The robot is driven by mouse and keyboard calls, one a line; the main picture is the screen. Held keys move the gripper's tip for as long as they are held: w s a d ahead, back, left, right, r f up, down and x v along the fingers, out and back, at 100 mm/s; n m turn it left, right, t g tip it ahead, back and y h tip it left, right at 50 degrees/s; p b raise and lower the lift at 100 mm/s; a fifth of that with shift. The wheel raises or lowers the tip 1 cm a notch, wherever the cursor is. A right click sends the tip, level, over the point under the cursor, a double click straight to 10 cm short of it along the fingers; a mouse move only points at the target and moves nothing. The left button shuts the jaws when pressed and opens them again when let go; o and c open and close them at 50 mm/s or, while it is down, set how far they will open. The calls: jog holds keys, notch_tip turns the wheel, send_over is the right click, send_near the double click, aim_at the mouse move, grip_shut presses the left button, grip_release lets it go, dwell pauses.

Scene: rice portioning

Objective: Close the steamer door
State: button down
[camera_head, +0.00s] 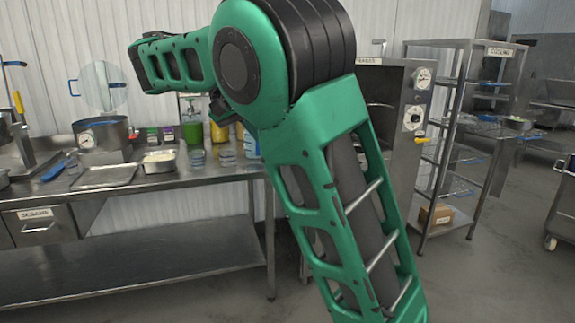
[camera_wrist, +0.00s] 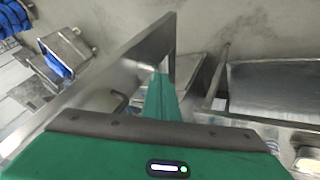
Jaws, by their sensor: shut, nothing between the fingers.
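The steamer (camera_head: 397,110) is a steel box right of the bench, with two dials on its front right side. My green arm covers much of its left side and its label. A dark opening shows beside my arm, so its front looks open there. In the wrist view my gripper (camera_wrist: 159,80) is shut and empty. Its tip is close to a slanting flat metal panel (camera_wrist: 110,72), which looks like the steamer door; I cannot tell whether they touch. My gripper cannot be made out clearly in the head view.
A steel bench (camera_head: 200,178) on the left holds a round pot (camera_head: 100,134), a tray (camera_head: 105,177), a rice pan (camera_head: 159,160) and jars. A cooling rack (camera_head: 465,130) stands right of the steamer. A trolley (camera_head: 564,210) is at the right edge. Floor between rack and trolley is clear.

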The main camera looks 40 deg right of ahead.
jog(key=s+d+f, duration=0.2)
jog(key=d+f, duration=0.6)
jog(key=d, duration=0.1)
dwell(1.1)
jog(key=shift+s, duration=0.2)
